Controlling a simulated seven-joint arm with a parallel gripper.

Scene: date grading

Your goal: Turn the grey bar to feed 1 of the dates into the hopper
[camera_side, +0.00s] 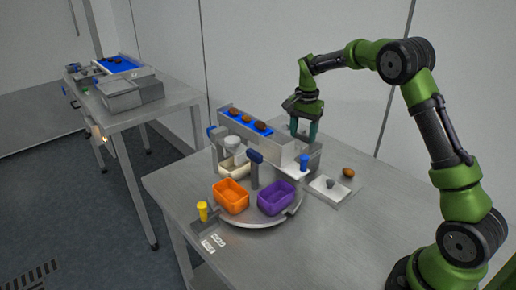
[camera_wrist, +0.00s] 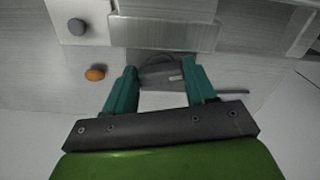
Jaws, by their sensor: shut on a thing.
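My gripper (camera_side: 303,137) points down at the far right end of this feeder. In the wrist view its teal fingers (camera_wrist: 160,70) stand on either side of a grey piece, which looks like the grey bar (camera_wrist: 158,73), and are shut on it. The bar is hidden behind the feeder and fingers in the side view. A pale round cup (camera_side: 233,142), perhaps the hopper, stands in front of the belt above a cream bin (camera_side: 233,171).
Orange (camera_side: 231,197) and purple (camera_side: 276,198) bins stand on a round plate at the front. A loose date (camera_side: 348,172) lies on the table beside a white pad (camera_side: 328,188) with a grey knob.

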